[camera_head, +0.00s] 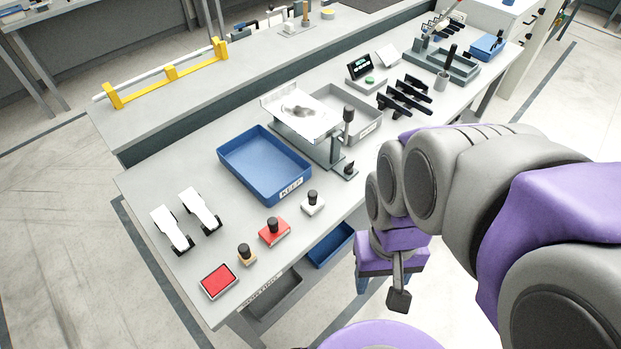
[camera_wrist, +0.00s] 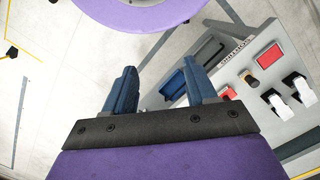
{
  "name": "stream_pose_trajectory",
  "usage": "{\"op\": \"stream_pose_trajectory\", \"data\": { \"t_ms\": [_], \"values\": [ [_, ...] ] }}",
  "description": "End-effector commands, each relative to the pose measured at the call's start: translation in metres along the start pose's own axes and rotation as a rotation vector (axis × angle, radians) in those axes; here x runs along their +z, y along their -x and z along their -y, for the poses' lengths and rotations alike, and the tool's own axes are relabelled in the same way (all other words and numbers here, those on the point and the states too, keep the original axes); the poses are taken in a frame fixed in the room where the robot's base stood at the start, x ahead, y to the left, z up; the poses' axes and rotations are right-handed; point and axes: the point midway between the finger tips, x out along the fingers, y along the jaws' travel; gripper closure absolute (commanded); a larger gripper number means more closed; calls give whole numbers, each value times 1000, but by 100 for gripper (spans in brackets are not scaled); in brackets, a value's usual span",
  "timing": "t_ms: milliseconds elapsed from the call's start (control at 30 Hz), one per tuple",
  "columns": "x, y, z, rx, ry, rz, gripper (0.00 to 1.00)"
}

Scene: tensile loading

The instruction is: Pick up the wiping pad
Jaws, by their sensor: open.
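Which thing is the wiping pad is not certain. Two handled blocks lie along the table's front edge in the head view: a red one with a black knob (camera_head: 274,234) and a white one with a black knob (camera_head: 312,205). A flat red pad in a dark frame (camera_head: 218,281) lies at the near corner; it also shows in the wrist view (camera_wrist: 267,56). My gripper (camera_wrist: 159,67) is open and empty, its two blue fingers apart. It hangs off the table's front edge, right of these things in the head view.
A small wooden stamp (camera_head: 246,257) stands between the red pad and red block. Two white clips (camera_head: 173,230) lie farther left. A blue tray (camera_head: 262,168) and a grey tray (camera_head: 350,112) sit behind. Open bins (camera_head: 330,246) hang under the front edge.

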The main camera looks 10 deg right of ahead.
Motion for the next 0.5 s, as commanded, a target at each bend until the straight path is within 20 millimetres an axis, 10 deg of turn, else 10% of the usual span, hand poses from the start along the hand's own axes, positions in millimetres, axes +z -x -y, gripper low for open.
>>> {"op": "stream_pose_trajectory", "data": {
  "t_ms": [500],
  "values": [
    [-180, 13, 34, -11, -263, -63, 37]
  ]
}}
